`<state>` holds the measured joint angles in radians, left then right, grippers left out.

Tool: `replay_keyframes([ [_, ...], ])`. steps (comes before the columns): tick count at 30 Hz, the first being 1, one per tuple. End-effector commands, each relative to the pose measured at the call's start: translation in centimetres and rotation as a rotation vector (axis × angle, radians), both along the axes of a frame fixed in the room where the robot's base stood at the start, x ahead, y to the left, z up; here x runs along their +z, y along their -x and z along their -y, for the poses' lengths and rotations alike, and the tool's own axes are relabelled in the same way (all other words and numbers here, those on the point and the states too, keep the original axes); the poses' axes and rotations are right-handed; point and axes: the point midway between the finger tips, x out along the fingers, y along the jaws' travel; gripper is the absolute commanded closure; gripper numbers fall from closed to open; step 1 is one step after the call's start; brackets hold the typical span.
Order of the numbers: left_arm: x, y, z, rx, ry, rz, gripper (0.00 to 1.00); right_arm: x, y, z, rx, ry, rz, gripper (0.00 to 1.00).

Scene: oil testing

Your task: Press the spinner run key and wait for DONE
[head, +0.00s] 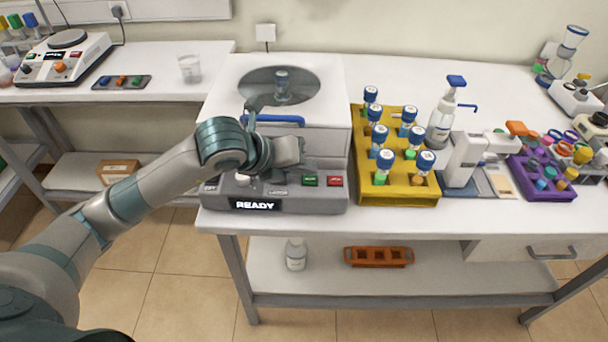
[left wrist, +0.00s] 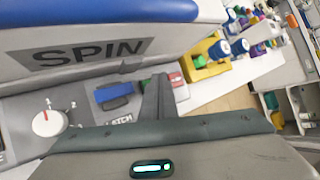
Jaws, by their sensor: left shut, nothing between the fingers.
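The spinner (head: 330,125) stands on the bench with a round window in its top and a blue handle (head: 272,118). My left gripper (head: 312,164) is shut and empty, above the panel just behind the green key. Contact cannot be told. My right gripper is not in view.
A yellow rack (head: 397,198) of blue-capped vials stands close right of the spinner. Beyond it are a pump bottle (head: 443,120) and a purple rack (head: 540,187). A beaker (head: 190,68) and a hotplate (head: 62,60) are on the left bench.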

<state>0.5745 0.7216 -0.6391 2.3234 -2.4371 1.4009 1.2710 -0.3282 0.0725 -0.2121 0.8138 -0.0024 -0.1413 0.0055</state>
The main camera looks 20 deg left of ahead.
Motion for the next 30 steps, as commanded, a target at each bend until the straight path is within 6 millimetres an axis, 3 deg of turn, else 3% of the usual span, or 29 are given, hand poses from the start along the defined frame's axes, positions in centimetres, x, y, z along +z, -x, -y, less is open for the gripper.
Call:
replay_keyframes([
  [1, -1.8, -0.1, 0.1, 0.000, 0.000, 0.000, 1.00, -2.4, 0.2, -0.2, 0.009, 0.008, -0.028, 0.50],
  [11, -1.7, 0.0, 0.1, 0.000, 0.000, 0.000, 1.00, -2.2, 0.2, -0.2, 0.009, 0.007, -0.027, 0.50],
  [30, 3.1, 0.0, 0.0, 0.000, 0.000, 0.000, 1.00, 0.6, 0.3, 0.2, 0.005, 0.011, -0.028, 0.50],
])
